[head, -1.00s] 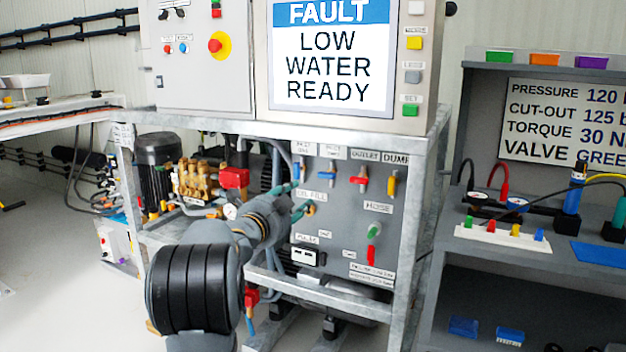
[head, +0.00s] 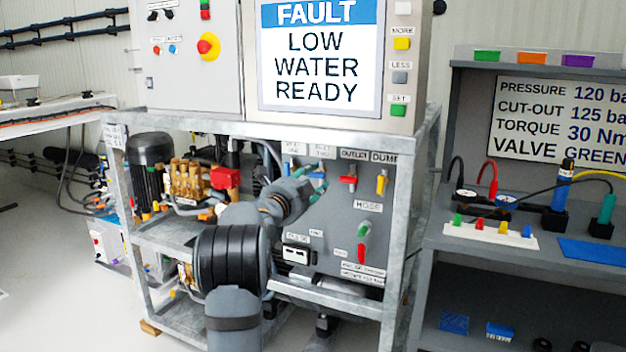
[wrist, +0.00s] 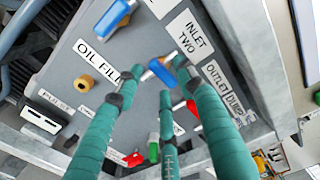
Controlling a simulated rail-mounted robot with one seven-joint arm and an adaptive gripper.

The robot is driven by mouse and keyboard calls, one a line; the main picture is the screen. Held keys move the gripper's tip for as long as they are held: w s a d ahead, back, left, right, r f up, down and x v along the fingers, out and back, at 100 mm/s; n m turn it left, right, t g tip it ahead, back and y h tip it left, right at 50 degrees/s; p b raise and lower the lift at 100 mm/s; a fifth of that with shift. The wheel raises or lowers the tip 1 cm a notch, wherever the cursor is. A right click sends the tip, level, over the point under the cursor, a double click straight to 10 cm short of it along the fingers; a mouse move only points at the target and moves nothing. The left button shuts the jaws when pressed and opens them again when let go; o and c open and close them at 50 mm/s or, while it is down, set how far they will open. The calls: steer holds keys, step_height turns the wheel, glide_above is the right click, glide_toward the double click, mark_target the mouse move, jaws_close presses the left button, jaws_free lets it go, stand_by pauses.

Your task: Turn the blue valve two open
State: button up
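The blue valve handle under the INLET TWO label shows in the wrist view (wrist: 158,71). It lies slanted across its pale stem. My gripper (wrist: 150,86) has teal fingers spread apart around this handle, with one fingertip overlapping the handle's right end. I cannot tell if they touch. In the head view my gripper (head: 313,177) is in front of the grey panel (head: 335,225), just below the INLET TWO label, and its fingers mostly hide the handle. Another blue handle (wrist: 110,20), that of inlet one, is at the upper left in the wrist view.
The red outlet handle (head: 349,180) and yellow dump handle (head: 382,182) are close on the right. The frame post (head: 400,240) bounds the panel. The screen (head: 320,58) reads FAULT LOW WATER READY.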

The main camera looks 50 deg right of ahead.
steer(key=shift+c, duration=0.9)
steer(key=c, duration=0.8)
jaws_close()
